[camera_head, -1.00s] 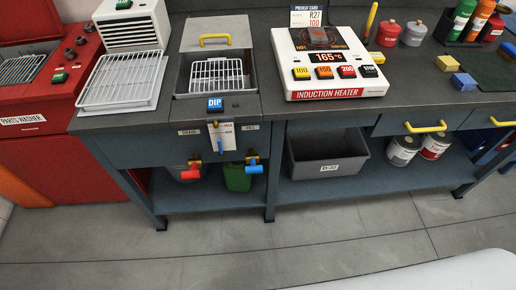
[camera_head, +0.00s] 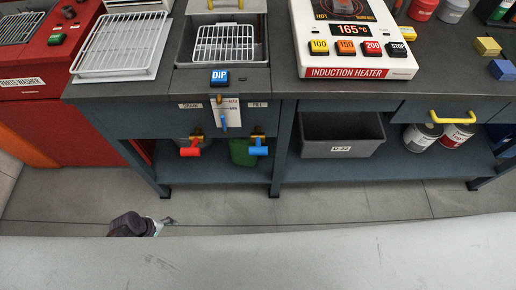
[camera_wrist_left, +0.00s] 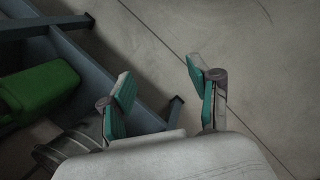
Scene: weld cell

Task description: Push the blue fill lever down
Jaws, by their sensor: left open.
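The blue fill lever (camera_head: 258,150) sticks out below the bench front, under the FILL label, to the right of the red drain lever (camera_head: 190,151). It appears roughly level. My left gripper (camera_head: 168,221) shows low in the head view, over the floor in front of the bench, below and left of the blue lever and apart from it. In the left wrist view its two green-padded fingers (camera_wrist_left: 160,88) are spread with nothing between them. The blue lever is not seen in the left wrist view. My right gripper is in neither view.
A green container (camera_head: 243,152) sits on the lower shelf behind the levers; it also shows in the left wrist view (camera_wrist_left: 40,92). A tag (camera_head: 226,112) hangs between the levers. A grey bin (camera_head: 341,135) is to the right. Bench legs stand nearby; the floor is clear.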

